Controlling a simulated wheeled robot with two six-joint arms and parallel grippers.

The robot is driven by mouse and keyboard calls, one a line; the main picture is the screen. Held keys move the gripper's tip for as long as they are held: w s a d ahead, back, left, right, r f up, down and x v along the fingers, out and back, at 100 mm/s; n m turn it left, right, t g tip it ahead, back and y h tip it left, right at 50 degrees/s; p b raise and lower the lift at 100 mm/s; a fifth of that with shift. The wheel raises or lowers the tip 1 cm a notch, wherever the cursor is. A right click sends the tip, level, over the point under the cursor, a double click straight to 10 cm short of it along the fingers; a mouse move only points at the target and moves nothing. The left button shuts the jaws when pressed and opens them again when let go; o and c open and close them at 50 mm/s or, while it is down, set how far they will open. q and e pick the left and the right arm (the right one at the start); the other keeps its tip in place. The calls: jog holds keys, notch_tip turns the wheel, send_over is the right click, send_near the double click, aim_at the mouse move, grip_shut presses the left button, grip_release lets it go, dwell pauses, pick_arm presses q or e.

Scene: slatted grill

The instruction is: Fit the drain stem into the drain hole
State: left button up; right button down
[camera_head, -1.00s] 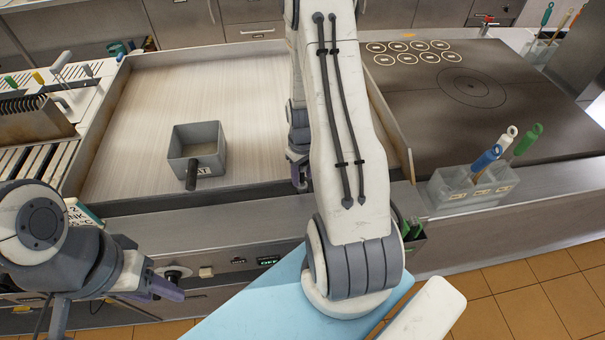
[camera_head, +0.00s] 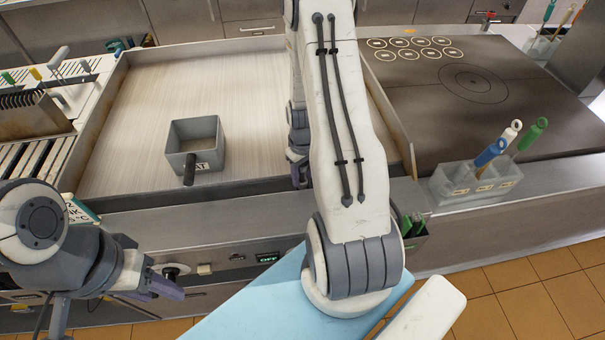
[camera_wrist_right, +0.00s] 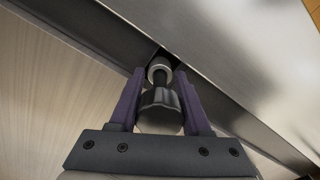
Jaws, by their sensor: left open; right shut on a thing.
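The drain stem (camera_wrist_right: 161,103), with a dark ribbed knob and a pale metal collar at its far end, is between the purple fingers of my right gripper (camera_wrist_right: 160,82), which is shut on it. A dark opening, apparently the drain hole (camera_wrist_right: 163,54), shows just beyond the collar in the trough along the griddle's front edge. The stem hides most of it, and I cannot tell whether the tip is inside. In the head view my right gripper (camera_head: 299,172) is over the griddle's front edge, partly behind my arm. My left gripper (camera_head: 166,287) is open and empty in front of the counter.
A grey box (camera_head: 210,136) with a dark handle stands on the griddle plate (camera_head: 133,105). A grey holder (camera_head: 460,190) with coloured-handled tools is at right, beside a dark hob (camera_head: 445,85). A metal front ledge (camera_wrist_right: 235,55) borders the trough closely.

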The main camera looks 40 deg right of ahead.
jog(key=shift+f+b, duration=0.45)
jog(key=shift+f, duration=0.25)
jog(key=shift+c, duration=1.4)
grip_release()
notch_tip(320, 180, up, 11)
jog(key=shift+f+b, duration=0.2)
jog(key=shift+b, duration=0.7)
